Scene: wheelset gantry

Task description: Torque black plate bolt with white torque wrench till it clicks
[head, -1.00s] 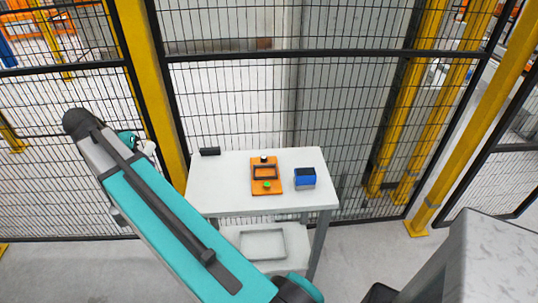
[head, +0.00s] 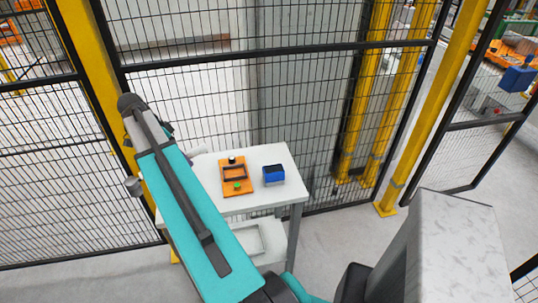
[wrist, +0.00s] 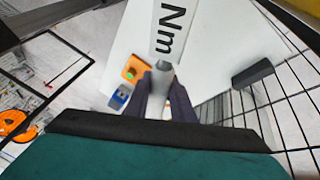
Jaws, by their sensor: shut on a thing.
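The white torque wrench (wrist: 172,30) fills the top centre of the wrist view, with large "Nm" lettering on it. My gripper (wrist: 162,85) is shut on its narrower grey-white part, with one dark finger on either side. The wrench is above the white table. In the head view my arm hides most of the gripper and wrench, near the table's left side. I cannot make out a black plate or its bolt in either view.
The white table (head: 232,206) holds an orange fixture (head: 248,187) with a black and a green knob, and a blue box (head: 273,176). A black block (wrist: 252,72) lies near the table's edge. Mesh fencing and yellow posts (head: 440,120) stand close behind.

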